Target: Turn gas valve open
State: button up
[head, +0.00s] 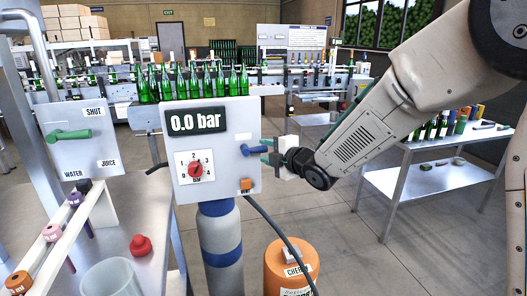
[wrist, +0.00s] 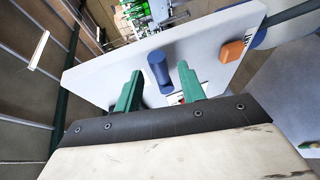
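The gas valve is a blue handle (head: 258,150) on the right side of a grey panel (head: 240,125); it lies roughly level in the head view. The panel's display (head: 197,121) reads 0.0 bar. My gripper (head: 268,151) is at the handle's right end, in front of the panel. In the wrist view the blue handle (wrist: 159,72) shows in the gap between the green fingers of my gripper (wrist: 161,76). The fingers are apart, with space on both sides of the handle. Whether the handle is within finger depth is hard to tell.
A dial with a red knob (head: 195,168) and an orange button (head: 246,185) are on the same panel. A grey-blue cylinder (head: 220,245) stands below it. An orange cylinder (head: 291,268) and a dark hose (head: 270,222) are nearby. A steel table (head: 432,178) stands right.

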jog(key=shift+x, duration=1.1)
grip_shut()
